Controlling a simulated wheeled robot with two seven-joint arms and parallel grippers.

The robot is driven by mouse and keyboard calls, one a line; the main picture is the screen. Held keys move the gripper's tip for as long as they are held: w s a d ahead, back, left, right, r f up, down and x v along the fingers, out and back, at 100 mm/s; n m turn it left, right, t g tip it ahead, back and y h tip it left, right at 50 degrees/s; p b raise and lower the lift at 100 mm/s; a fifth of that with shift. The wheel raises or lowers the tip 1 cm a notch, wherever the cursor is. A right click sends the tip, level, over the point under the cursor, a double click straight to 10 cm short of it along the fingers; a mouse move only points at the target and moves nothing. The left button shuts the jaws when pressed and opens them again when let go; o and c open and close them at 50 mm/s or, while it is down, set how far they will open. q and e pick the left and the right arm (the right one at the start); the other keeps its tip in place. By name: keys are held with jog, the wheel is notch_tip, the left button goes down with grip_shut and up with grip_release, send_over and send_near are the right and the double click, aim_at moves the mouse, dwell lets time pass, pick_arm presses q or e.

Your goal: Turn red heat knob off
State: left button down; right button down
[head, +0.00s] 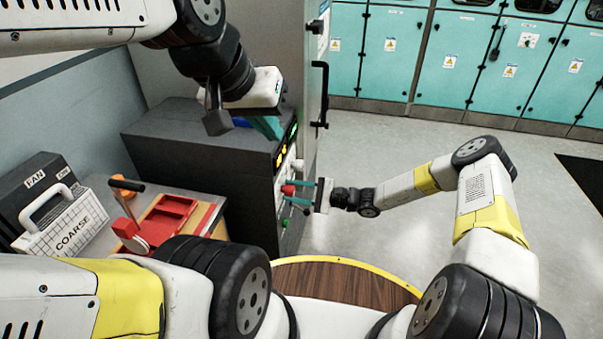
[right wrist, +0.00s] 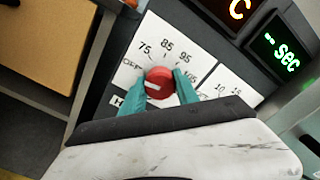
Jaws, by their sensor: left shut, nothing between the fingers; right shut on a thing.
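The red heat knob (right wrist: 159,83) is on a white dial plate marked OFF, 75, 85 and 95, with more marks partly hidden. The white line on its face lies on the left, slightly low, side; I cannot tell exactly which mark it matches. My right gripper (head: 293,191) is shut on the knob, one teal finger on each side, and the right wrist view shows this grip (right wrist: 163,84). The knob also shows in the head view (head: 288,189), on the front of the dark machine. My left gripper (head: 264,126) is shut and empty above the machine's top.
The dark machine (head: 190,130) has lit displays beside the knob plate. A second dial plate (right wrist: 222,92) adjoins it. A bench at left holds a red tray (head: 170,215), a FAN box (head: 32,180) and a COARSE filter (head: 75,232). The floor (head: 400,150) at right is clear.

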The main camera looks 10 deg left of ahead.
dwell(0.3)
jog(key=c, duration=0.9)
grip_release()
jog(key=d, duration=0.8)
jog(key=shift+s, duration=0.1)
